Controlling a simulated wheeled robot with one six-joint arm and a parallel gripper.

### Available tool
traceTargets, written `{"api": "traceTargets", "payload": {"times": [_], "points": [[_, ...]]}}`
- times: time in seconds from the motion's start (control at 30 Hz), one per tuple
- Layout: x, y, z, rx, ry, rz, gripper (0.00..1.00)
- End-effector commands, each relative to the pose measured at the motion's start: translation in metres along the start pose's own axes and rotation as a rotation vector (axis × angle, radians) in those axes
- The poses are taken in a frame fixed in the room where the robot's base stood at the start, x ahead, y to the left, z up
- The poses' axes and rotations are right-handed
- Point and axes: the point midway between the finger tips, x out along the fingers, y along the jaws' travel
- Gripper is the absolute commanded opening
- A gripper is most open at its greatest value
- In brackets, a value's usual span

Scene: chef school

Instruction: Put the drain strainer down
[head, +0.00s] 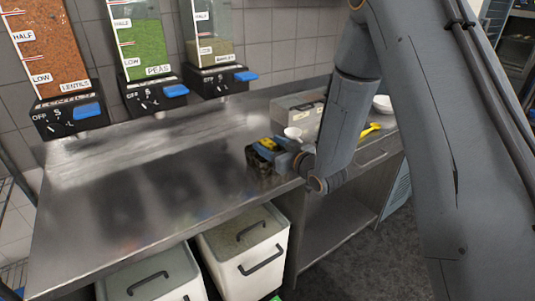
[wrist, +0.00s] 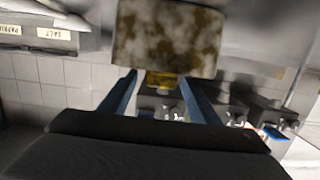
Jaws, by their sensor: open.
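The drain strainer looks like a mottled brown and cream block with a yellow part; it shows in the wrist view (wrist: 167,38) just beyond my fingertips. In the head view the strainer (head: 262,177) is a small dark shape at the counter's front edge, and appears to rest on the steel. My gripper (head: 272,150) is at it, with blue fingers. In the wrist view my gripper (wrist: 160,88) has its two fingers apart, with the yellow part between them. I cannot tell whether the fingers touch it. My arm hides part of the counter behind.
The steel counter (head: 130,185) is clear to the left. A grey box (head: 298,112), a small white bowl (head: 292,133), a yellow utensil (head: 370,131) and a white bowl (head: 383,103) stand to the right. Dispensers (head: 148,95) hang above. White bins (head: 245,250) stand below the front edge.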

Motion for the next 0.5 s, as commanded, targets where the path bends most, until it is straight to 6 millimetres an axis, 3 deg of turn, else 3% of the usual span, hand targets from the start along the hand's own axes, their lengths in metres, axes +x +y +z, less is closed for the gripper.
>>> {"api": "traceTargets", "payload": {"times": [0.5], "points": [[0.054,0.001,0.001,0.000,-0.002,0.002,0.56]]}}
